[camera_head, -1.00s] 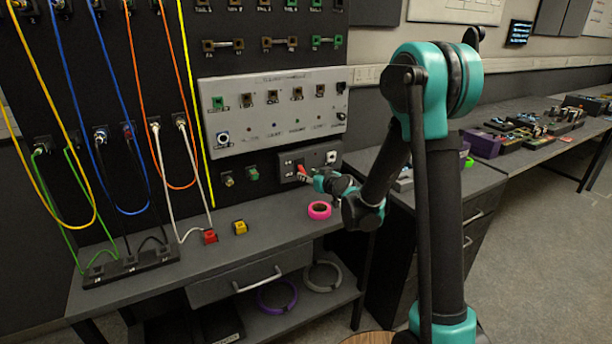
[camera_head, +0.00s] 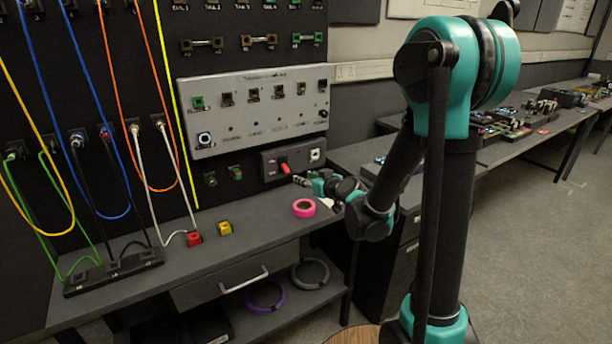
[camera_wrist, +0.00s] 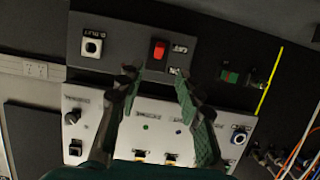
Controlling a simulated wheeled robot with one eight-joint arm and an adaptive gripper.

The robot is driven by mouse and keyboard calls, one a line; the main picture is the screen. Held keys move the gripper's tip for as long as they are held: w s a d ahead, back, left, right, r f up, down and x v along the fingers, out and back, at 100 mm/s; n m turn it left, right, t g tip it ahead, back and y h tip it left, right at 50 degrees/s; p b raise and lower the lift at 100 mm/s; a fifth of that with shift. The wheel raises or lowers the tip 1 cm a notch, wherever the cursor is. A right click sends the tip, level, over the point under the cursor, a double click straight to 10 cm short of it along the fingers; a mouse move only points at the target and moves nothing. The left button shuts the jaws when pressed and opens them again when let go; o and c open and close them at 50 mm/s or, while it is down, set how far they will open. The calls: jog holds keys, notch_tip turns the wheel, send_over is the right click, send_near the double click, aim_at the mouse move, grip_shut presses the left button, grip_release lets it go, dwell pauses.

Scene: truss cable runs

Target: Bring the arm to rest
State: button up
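My teal and black arm stands at the right of the head view, bent, its forearm reaching left over the bench. My gripper (camera_head: 302,181) is just right of and below a red switch handle (camera_head: 285,168) on a small dark panel box (camera_head: 270,160), apart from it. In the wrist view my gripper (camera_wrist: 157,85) has its two dark green fingers spread with nothing between them. The red handle (camera_wrist: 158,49) lies beyond the fingertips there, on the dark box beside a white-framed socket (camera_wrist: 92,46).
A grey bench (camera_head: 250,208) below holds a pink tape roll (camera_head: 304,208), a yellow block (camera_head: 225,228) and a red block (camera_head: 194,239). A light grey panel (camera_head: 245,142) is above. Coloured cables hang at left. A side bench (camera_head: 520,150) with several parts is at right.

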jog(key=s+d+f+m+g+h, duration=0.2)
jog(key=s+d+f, duration=0.1)
jog(key=s+d, duration=0.4)
jog(key=s+d+f+m+g+h, duration=0.2)
jog(key=s+d, duration=0.6)
jog(key=s, duration=0.4)
jog(key=s+d+f+m+g+h, duration=0.2)
jog(key=s+d+f+g+h, duration=0.2)
jog(key=s, duration=0.5)
jog(key=d+f, duration=0.2)
jog(key=d, duration=0.1)
jog(key=shift+s+d+f+m, duration=0.2)
jog(key=shift+d+m, duration=0.05)
jog(key=shift+m, duration=0.15)
